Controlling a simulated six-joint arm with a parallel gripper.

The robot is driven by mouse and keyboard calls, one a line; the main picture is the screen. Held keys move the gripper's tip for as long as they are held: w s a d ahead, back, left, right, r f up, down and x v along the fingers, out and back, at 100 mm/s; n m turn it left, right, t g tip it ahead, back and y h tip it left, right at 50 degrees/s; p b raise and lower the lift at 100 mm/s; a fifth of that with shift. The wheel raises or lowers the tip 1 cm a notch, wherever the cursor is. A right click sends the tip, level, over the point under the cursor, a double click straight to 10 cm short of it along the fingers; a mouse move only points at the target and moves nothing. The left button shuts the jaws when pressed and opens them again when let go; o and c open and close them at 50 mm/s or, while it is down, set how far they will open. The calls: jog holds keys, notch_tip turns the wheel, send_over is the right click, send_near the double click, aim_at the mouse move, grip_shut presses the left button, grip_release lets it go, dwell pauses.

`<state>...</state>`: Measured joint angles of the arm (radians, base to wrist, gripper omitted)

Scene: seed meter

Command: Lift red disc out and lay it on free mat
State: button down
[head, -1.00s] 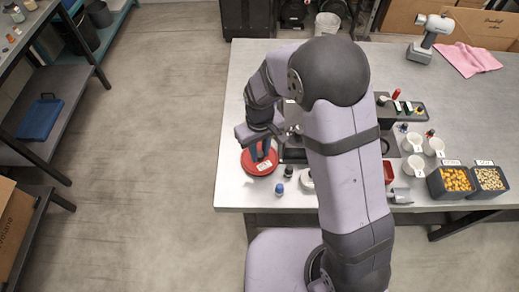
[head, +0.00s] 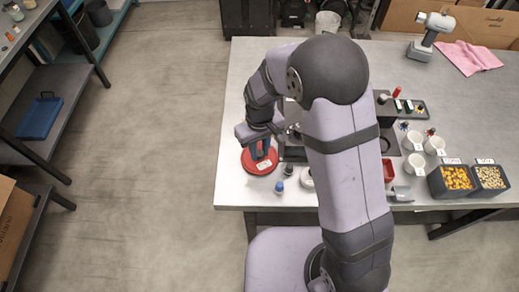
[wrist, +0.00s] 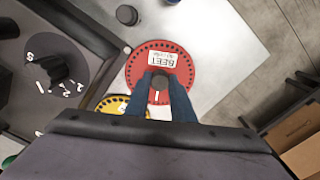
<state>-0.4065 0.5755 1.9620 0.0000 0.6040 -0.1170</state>
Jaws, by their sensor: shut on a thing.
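The red disc (head: 254,168) is at the front left of the table in the head view. In the wrist view the red disc (wrist: 182,56) has a ring of small holes, a white "BEET" label and a dark central hub. My gripper (wrist: 160,78) has its two blue fingers shut on that hub. My gripper (head: 262,150) also shows over the disc in the head view. A yellow disc (wrist: 112,103) is partly hidden beside my fingers and the red disc. I cannot tell whether the red disc touches the surface below. No free mat is clearly visible.
A dark machine with a numbered dial (wrist: 55,72) stands close by. A blue-capped item (head: 279,188) and a small dark item (head: 288,170) stand right of the disc. White cups (head: 413,141) and seed bins (head: 452,180) are farther right. My arm hides mid-table.

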jog(key=shift+f, duration=0.35)
jog(key=c, duration=1.2)
grip_release()
jog(key=shift+r, duration=0.15)
jog(key=shift+r+p, duration=2.35)
jog(key=shift+r, duration=0.55)
